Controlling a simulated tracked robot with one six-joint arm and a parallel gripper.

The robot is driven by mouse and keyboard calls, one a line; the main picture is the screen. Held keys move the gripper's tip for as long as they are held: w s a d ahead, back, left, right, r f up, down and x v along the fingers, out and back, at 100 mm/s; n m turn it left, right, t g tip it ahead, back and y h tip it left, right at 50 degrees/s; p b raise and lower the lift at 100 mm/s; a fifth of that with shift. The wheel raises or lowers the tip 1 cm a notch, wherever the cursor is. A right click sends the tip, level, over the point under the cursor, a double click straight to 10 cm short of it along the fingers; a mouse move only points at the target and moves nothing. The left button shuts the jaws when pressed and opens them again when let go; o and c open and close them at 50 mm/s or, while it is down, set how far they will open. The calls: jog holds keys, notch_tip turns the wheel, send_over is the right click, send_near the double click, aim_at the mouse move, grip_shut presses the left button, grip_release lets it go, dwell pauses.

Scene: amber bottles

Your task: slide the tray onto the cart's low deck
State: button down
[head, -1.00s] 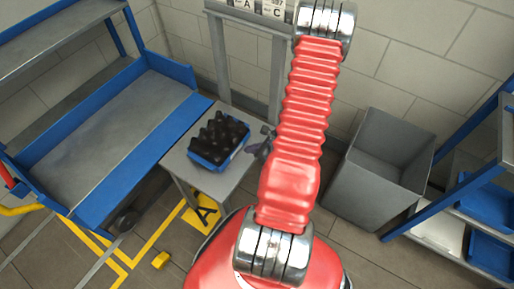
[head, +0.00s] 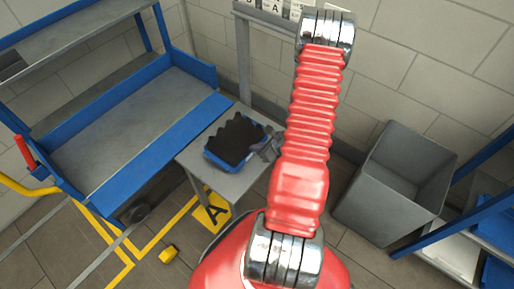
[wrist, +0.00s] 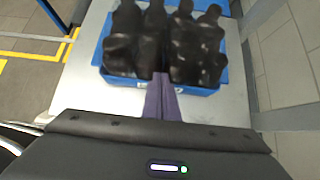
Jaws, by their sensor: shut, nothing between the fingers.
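The blue tray (head: 212,160) holds several dark bottles (head: 235,140) and rests on a small grey table (head: 225,183). It also shows in the wrist view (wrist: 205,91), with the bottles (wrist: 165,40) upright in it. The cart's low deck (head: 125,125) is a bare grey surface with blue edges, left of the table. My gripper (head: 262,150) is at the tray's right side. In the wrist view its dark fingers (wrist: 162,84) are together and empty, overlapping the tray's near wall. I cannot tell whether they touch it.
A grey open bin (head: 395,185) stands at the right, beside a blue rack (head: 475,165). A grey post frame (head: 243,60) stands behind the table. Yellow floor lines (head: 165,235) and a small yellow block (head: 168,253) lie in front of the cart.

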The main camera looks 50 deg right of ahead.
jog(key=w+a, duration=0.1)
jog(key=w, duration=1.9)
jog(key=w+a, duration=0.1)
jog(key=w, duration=0.9)
jog(key=shift+w+a, duration=0.15)
jog(key=shift+a, duration=0.2)
jog(key=s, duration=0.4)
jog(key=shift+d+f, duration=0.15)
jog(key=v, duration=1)
